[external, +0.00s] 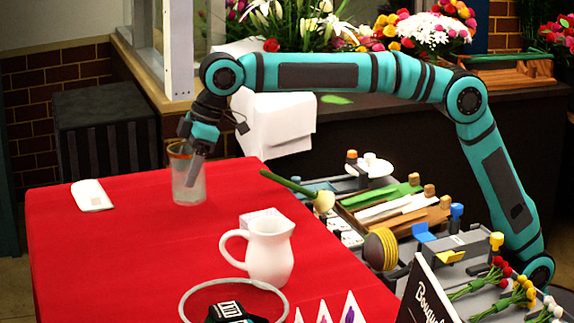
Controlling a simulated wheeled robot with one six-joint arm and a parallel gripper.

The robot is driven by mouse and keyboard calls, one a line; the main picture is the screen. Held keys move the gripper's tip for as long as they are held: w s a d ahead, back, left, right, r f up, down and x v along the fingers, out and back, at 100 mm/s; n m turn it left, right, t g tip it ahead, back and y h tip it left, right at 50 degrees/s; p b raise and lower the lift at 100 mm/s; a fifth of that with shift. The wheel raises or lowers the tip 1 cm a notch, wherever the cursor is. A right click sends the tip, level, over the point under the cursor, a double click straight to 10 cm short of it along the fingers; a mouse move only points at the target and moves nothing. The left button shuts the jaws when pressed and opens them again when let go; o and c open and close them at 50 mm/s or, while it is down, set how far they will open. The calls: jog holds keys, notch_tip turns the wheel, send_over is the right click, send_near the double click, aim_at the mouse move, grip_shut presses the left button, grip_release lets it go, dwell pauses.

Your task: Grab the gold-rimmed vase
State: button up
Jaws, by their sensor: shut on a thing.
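The gold-rimmed vase (187,188) is a clear, frosted glass cylinder with a gold-brown rim. It stands upright on the red table (130,245), toward the far side. My gripper (193,165) reaches down to it from above and is shut on its upper part. One finger lies against the front of the glass, over the rim. The other finger is largely hidden behind the rim and the gripper body. The vase's base appears to rest on the cloth, though a tiny gap cannot be ruled out.
A white pitcher (268,252) stands nearer the front, with a small white box behind it. A grey ring (187,305) and a dark device lie at the front edge. A white card (92,195) lies at left. A crowded tool tray (395,215) stands right of the table.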

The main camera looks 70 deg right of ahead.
notch_tip(320, 180, up, 6)
dwell(0.6)
